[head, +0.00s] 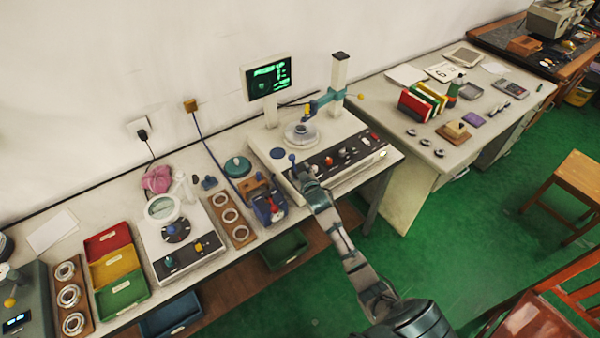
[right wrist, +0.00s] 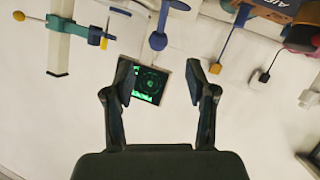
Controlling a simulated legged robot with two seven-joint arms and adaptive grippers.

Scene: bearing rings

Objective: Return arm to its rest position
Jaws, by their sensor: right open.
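My right arm reaches in from the bottom of the head view. Its gripper (head: 305,175) is over the front left of a white measuring machine (head: 347,168), close to a blue-ball lever (head: 292,158). In the right wrist view the two fingers of my right gripper (right wrist: 160,80) stand apart with nothing between them. The blue lever (right wrist: 158,40) shows beyond the fingertips there, and a lit screen (right wrist: 150,84) lies behind them. Whether the gripper touches the machine cannot be told from the head view. My left gripper is not in view.
A column (head: 338,85) and a monitor (head: 267,79) rise behind the machine. Left of it are a blue tool (head: 268,207), a wooden tray of rings (head: 231,216) and coloured bins (head: 124,291). Green floor (head: 430,250) lies open to the right of my arm, with a chair (head: 570,185) beyond.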

